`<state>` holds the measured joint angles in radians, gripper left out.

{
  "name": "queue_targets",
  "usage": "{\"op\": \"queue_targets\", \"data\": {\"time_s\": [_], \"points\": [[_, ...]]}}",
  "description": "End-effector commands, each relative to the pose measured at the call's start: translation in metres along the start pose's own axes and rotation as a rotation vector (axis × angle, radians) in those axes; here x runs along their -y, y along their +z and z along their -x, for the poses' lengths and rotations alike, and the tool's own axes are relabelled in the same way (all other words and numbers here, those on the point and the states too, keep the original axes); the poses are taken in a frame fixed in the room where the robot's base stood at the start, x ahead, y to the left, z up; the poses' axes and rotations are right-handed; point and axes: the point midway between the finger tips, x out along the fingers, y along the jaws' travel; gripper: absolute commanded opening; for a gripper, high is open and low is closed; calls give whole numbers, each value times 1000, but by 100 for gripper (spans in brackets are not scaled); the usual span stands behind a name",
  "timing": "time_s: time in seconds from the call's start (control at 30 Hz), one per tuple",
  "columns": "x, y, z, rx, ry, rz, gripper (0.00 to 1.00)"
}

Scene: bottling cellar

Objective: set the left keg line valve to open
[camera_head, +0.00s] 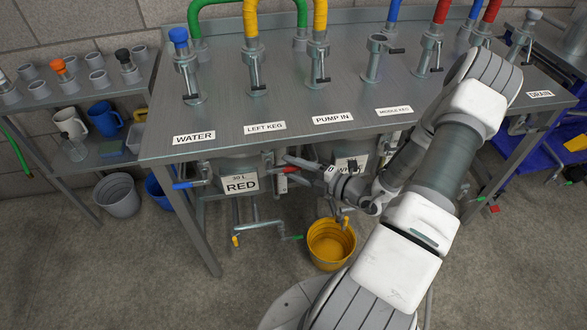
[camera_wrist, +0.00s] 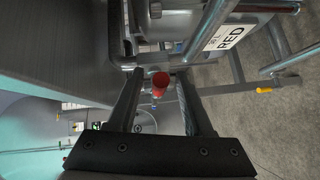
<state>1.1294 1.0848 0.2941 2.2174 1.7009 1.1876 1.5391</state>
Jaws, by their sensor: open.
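The left keg, labelled 30 L RED (camera_head: 240,183), hangs under the bench below the LEFT KEG label (camera_head: 265,128). A blue lever (camera_head: 188,185) sticks out at its left, and a red handle (camera_head: 291,169) shows at its right. My gripper (camera_head: 296,168) reaches in from the right under the bench edge, close to the red handle. In the wrist view, the red handle end (camera_wrist: 160,80) lies between the two dark open fingers, with gaps on both sides. I see no grip on it. My gripper partly hides the valve body in the head view.
The bench top (camera_head: 220,115) overhangs the kegs. A second keg (camera_head: 352,163) hangs right of the red one, partly behind my arm. Pipes with yellow and green handles run below. A yellow bucket (camera_head: 331,262) stands on the floor. The floor at front left is clear.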

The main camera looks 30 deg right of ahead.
Motion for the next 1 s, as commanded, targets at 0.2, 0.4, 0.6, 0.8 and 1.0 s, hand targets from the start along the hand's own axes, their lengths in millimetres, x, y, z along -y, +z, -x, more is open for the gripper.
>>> {"op": "queue_targets", "data": {"time_s": [0.2,0.4,0.6,0.8,1.0], "points": [[0,0,0,0,0,0,40],[0,0,0,0,0,0,4],[0,0,0,0,0,0,0],[0,0,0,0,0,0,0],[0,0,0,0,0,0,0]]}}
